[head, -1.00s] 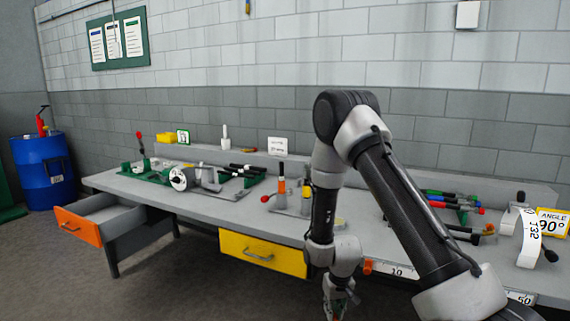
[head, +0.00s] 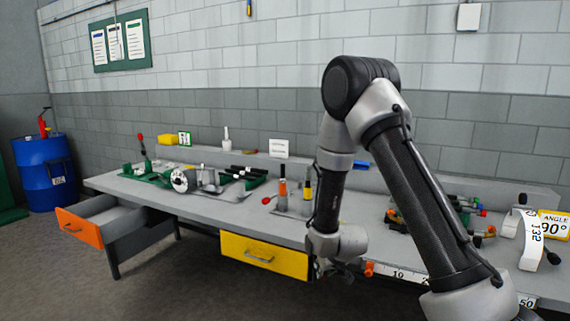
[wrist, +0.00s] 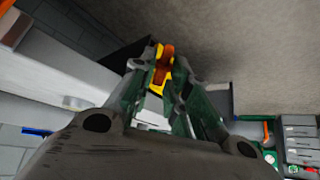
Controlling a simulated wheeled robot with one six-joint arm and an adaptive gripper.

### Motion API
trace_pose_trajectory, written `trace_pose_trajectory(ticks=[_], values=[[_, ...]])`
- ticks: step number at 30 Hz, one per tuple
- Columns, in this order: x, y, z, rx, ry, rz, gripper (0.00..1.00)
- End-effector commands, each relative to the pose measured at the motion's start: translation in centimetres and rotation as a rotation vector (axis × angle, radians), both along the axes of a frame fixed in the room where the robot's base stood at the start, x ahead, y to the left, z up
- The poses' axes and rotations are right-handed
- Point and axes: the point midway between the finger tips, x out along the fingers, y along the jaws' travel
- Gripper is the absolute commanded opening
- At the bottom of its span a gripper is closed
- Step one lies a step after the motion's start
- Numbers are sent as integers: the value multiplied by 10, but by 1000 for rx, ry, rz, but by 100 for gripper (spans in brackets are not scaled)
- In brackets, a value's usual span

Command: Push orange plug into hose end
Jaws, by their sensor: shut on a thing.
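My gripper (wrist: 163,75) is shut on a small orange piece, which looks like the orange plug (wrist: 167,52), at its fingertips in the wrist view. Yellow shows beside the plug; I cannot tell whether it is part of the fingertips. In the head view my gripper (head: 335,268) hangs in front of the bench edge, right of the yellow drawer, and the plug cannot be made out there. Several dark hose-like pieces with coloured ends (head: 470,203) lie at the bench's right, partly behind my arm. I cannot tell which is the hose end.
The yellow drawer (head: 264,255) is shut; the orange drawer (head: 79,228) stands open at left. A ruler strip (head: 398,275) with an orange stop runs along the front edge. Upright orange and yellow tools (head: 282,190) and a white angle gauge (head: 530,240) stand on the bench.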

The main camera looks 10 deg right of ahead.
Motion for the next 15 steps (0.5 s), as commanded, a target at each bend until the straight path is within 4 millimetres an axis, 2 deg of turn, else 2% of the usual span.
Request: trace_pose_trajectory(ticks=[5,6,9,12,15], values=[[56,16,82,24,-246,65,9],[67,21,105,33,-307,83,9],[89,30,161,56,-446,125,9],[100,37,206,79,-554,155,9],[104,42,242,99,-642,178,9]])
